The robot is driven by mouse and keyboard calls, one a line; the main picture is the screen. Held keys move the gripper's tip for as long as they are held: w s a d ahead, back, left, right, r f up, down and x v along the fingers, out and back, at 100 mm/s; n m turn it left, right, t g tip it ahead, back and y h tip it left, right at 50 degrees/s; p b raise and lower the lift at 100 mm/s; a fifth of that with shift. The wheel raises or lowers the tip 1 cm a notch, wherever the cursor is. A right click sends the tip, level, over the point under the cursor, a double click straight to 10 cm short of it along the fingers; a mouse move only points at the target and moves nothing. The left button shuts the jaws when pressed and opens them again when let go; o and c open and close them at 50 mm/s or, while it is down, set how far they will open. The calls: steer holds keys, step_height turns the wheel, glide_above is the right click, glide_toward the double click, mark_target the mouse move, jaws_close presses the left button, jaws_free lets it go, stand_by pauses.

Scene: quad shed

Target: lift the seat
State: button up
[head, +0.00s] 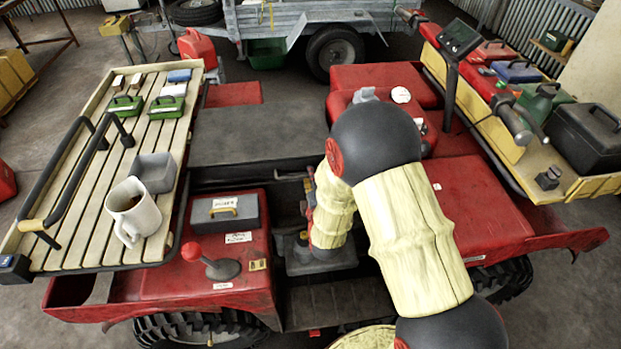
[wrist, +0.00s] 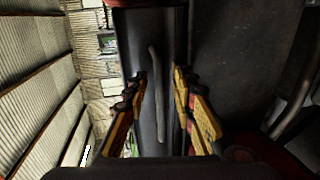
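The seat (head: 255,135) is a flat black slab across the middle of the red quad, lying level in the head view. In the wrist view, a dark band (wrist: 140,45), which looks like the seat's front edge, carries a thin grey strap or handle (wrist: 158,95). My gripper (wrist: 159,88) is open, its yellow and black fingers on either side of the strap and apart from it. I cannot tell how far the strap is from the fingertips. In the head view my arm hides most of the gripper near the seat's front edge.
A slatted rack (head: 105,180) at left holds a mug (head: 131,211), a grey tray (head: 153,172) and small boxes. A red-knobbed lever (head: 205,258) and grey box (head: 223,212) stand on the left fender. The yellow rack (head: 545,165) at right is loaded with boxes.

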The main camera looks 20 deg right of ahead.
steer(key=shift+w+d+f, duration=0.1)
steer(key=shift+w+d, duration=0.05)
steer(key=shift+w, duration=0.5)
steer(key=c, duration=0.3)
jaws_close()
